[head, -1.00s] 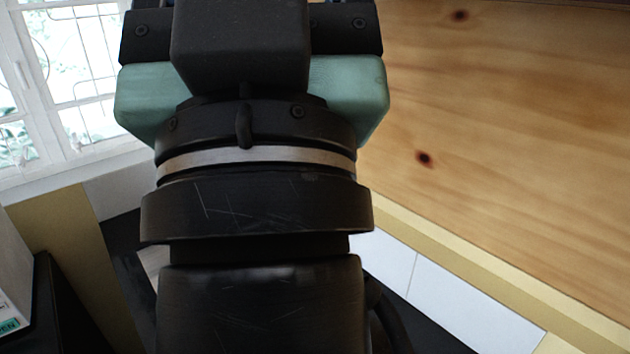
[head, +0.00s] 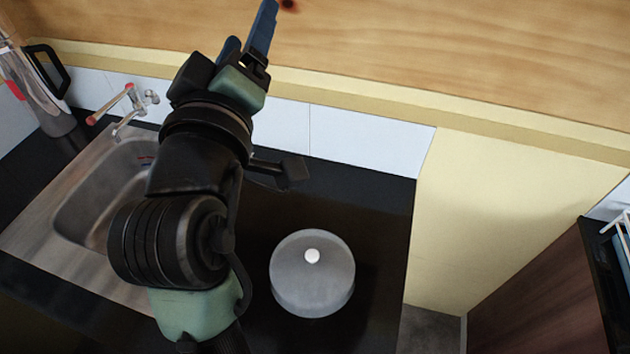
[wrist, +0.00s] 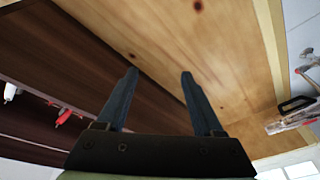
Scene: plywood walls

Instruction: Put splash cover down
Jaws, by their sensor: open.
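A round grey cover with a white knob, which looks like the splash cover (head: 312,288), rests on the black countertop right of the sink in the head view. Whether anything is beneath it is hidden. My gripper (head: 250,28) is raised beyond and up-left of the cover in the picture, pointing up in front of the wooden panel. In the wrist view my gripper (wrist: 158,74) shows two blue fingers apart with nothing between them. The cover is not in the wrist view.
A steel sink (head: 70,205) with a red-handled tap (head: 125,103) lies at left. A kettle-like jug (head: 45,95) stands at the back left. The black countertop (head: 385,210) around the cover is mostly clear. A dark cabinet (head: 550,295) stands at far right.

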